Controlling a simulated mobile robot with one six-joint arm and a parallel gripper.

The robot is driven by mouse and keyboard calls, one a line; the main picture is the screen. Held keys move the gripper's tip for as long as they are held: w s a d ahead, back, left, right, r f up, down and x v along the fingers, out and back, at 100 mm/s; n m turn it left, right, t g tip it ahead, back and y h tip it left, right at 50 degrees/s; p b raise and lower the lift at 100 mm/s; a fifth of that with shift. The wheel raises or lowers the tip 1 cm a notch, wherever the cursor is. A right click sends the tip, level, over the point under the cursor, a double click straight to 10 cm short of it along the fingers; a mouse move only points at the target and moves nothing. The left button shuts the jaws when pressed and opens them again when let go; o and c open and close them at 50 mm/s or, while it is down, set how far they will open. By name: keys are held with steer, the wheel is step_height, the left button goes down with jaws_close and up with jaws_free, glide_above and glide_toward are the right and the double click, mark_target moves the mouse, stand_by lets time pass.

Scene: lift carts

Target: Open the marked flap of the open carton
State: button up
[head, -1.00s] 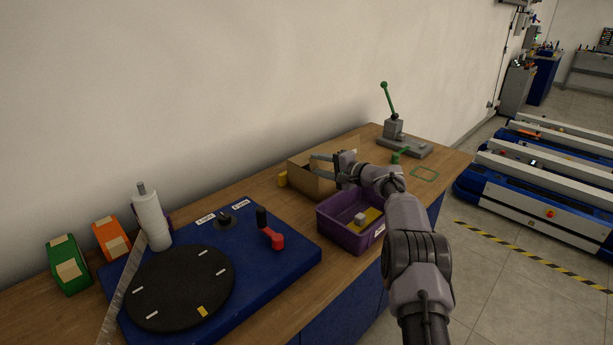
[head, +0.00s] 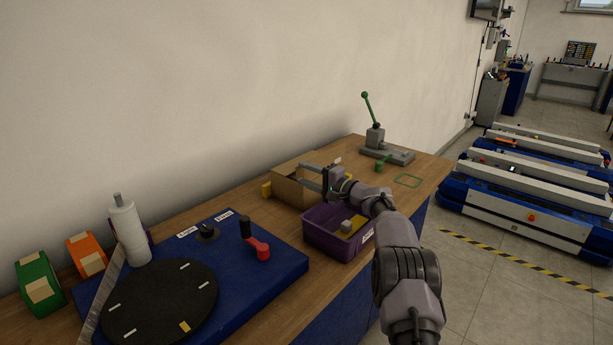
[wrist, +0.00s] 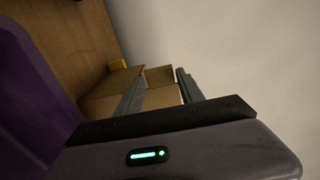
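The open carton (head: 284,192) is brown cardboard and stands on the wooden bench near the wall. My gripper (head: 303,175) is over its right part, with the two fingers apart. In the wrist view my gripper (wrist: 160,77) is open too, and the carton (wrist: 112,84) lies behind and between its fingers. A cardboard panel (wrist: 158,75) shows between the fingertips; I cannot tell whether it is touched. My wrist hides the carton's right side in the head view. I cannot make out which flap is marked.
A purple bin (head: 318,232) with a grey and a yellow item stands just in front of the carton. A lever press (head: 375,140) stands behind right; a blue turntable board (head: 275,275) fills the front left.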

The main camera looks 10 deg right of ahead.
steer(key=shift+o, duration=1.2)
steer(key=shift+s, duration=0.1)
steer(key=p+v, duration=0.4)
steer(key=v, duration=1.3)
steer(key=shift+s+d, duration=0.1)
